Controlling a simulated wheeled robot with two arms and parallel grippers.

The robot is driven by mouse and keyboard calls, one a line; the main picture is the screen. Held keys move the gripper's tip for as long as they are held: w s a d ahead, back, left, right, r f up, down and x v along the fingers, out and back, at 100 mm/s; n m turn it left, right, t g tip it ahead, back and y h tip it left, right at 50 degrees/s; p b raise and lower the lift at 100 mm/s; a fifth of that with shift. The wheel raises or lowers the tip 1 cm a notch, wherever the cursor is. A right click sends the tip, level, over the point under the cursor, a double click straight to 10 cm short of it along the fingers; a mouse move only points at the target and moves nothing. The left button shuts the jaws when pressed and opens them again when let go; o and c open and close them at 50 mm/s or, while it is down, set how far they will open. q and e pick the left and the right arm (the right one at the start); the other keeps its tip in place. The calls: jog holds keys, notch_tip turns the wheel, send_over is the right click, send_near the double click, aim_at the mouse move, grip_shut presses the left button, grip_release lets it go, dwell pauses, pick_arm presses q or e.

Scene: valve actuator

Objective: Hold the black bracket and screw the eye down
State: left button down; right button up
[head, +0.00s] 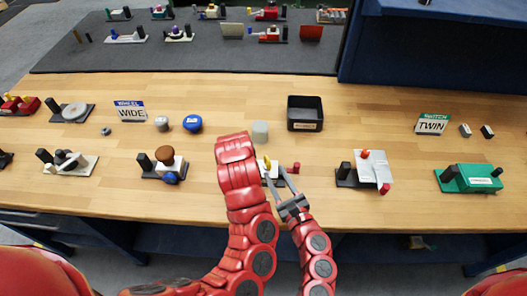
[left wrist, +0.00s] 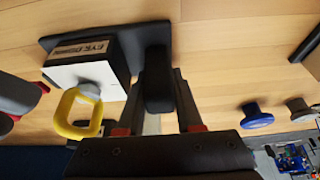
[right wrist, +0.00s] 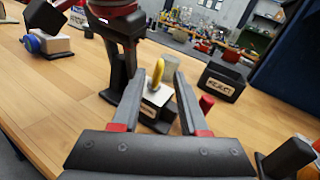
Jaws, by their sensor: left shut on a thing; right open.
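The eye unit is a white block with a yellow eye (head: 267,163) on top and a black bracket at its side, on a dark base (left wrist: 60,42). My left gripper (left wrist: 160,75) is shut on the upright black bracket (left wrist: 157,60); in the head view my own red arm hides this grip. The yellow eye (left wrist: 80,112) stands on the white block (left wrist: 95,75) beside it. My right gripper (right wrist: 160,72) is open, with its fingers on either side of the yellow eye (right wrist: 157,74). I cannot tell whether they touch it.
A red cylinder (head: 295,168) stands just right of the unit. A black bin (head: 305,125) and a pale cylinder (head: 260,131) are behind it. Other bracketed units stand left (head: 165,160) and right (head: 370,168). Bare wood lies between them.

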aim_at(266, 157)
jog(key=x, duration=0.9)
jog(key=shift+w+a, duration=0.15)
jog(key=shift+w, duration=0.2)
grip_shut()
